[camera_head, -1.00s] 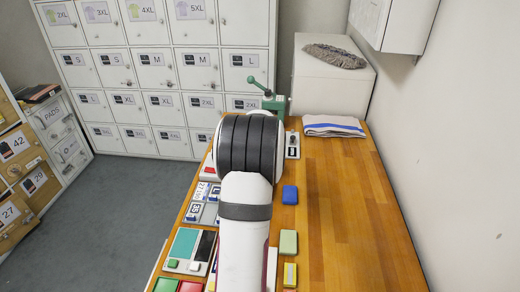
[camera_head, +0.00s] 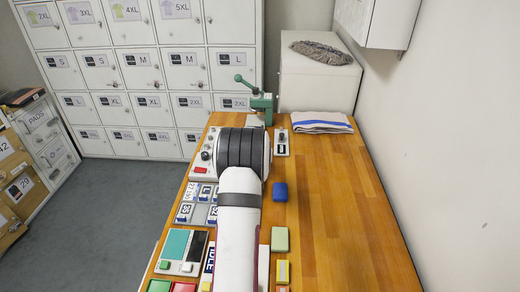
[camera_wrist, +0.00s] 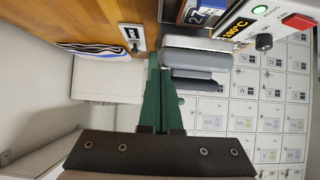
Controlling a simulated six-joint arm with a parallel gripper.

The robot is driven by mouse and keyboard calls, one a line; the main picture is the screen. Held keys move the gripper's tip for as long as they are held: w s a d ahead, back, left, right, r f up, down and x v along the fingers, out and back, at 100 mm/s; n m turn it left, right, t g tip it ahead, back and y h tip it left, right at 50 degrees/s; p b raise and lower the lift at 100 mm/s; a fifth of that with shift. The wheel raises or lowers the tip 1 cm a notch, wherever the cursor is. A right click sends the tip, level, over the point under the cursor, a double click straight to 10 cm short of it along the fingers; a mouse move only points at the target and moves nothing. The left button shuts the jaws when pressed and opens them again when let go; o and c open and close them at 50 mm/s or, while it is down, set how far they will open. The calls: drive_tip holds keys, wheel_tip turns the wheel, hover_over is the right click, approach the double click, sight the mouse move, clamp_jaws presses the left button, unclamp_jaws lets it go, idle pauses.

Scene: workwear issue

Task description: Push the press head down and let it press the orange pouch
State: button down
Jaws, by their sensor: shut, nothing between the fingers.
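The heat press shows in the wrist view as a grey, slab-like press head (camera_wrist: 195,58) beside a white control box (camera_wrist: 262,22) with a lit temperature display. In the head view its control panel (camera_head: 203,160) shows left of my arm, which hides most of the press. I cannot tell how far the head is lowered. The orange pouch is not visible in either view.
A green hand press (camera_head: 262,103) with a lever stands at the table's far end. The table's right side is clear.

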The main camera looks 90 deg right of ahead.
drive_tip(key=f, duration=0.1)
drive_tip(key=a+f, duration=0.2)
drive_tip(key=f, duration=0.1)
drive_tip(key=shift+r, duration=0.1)
